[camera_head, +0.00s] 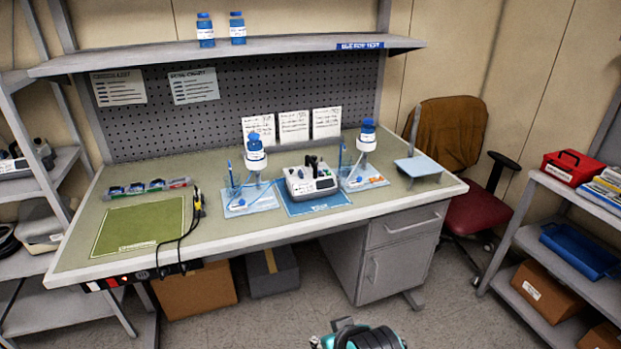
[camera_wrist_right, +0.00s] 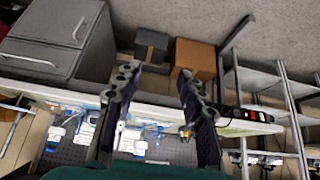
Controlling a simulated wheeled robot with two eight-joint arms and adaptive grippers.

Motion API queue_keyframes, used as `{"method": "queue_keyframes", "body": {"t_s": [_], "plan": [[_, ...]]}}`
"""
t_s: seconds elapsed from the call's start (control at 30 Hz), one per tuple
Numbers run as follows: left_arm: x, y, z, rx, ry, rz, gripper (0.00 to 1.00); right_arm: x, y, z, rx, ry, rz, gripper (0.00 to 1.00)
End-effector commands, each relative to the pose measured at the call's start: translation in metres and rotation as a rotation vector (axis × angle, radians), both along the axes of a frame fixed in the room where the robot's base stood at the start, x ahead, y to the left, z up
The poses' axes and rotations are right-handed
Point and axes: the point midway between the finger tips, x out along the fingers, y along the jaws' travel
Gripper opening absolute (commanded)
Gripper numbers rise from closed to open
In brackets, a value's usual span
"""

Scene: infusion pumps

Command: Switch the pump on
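The pump (camera_head: 310,181) is a white-grey box with a dark display on its front and dark parts on top. It stands upright on a blue mat (camera_head: 318,207) on the workbench, between two bottle stands. Its switch is too small to make out. My right gripper (camera_wrist_right: 158,75) is open and empty in the right wrist view, its two dark fingers wide apart. In that view, turned upside down, the bench edge lies behind the fingers, and I cannot pick out the pump clearly. My left gripper is not in view.
Bottles on stands (camera_head: 256,155) (camera_head: 367,138) flank the pump on blue-white trays. A green mat (camera_head: 139,226), black-and-yellow cables (camera_head: 197,208) and a tilted light-blue plate (camera_head: 418,167) are also on the bench. A drawer cabinet (camera_head: 399,253) is below; a chair (camera_head: 466,200) stands at right.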

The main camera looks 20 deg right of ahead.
Motion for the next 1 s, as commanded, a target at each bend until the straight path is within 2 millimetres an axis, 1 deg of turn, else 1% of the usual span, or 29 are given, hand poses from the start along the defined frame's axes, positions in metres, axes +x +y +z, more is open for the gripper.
{"method": "queue_keyframes", "body": {"t_s": [0.3,0.33,0.37,0.4,0.47,1.0], "plan": [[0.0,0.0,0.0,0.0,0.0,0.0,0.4,0.0,0.0,0.0,0.0,0.0,0.0,0.4],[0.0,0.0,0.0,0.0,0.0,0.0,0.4,0.0,0.0,0.0,0.0,0.0,0.0,0.35],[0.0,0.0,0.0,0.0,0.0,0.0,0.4,0.0,0.0,0.0,0.0,0.0,0.0,0.27],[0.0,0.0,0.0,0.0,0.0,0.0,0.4,0.0,0.0,0.0,0.0,0.0,0.0,0.16],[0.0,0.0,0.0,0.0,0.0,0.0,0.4,0.0,0.0,0.0,0.0,0.0,0.0,0.0],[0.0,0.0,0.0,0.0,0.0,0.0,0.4,0.0,0.0,0.0,0.0,0.0,0.0,0.0]]}}
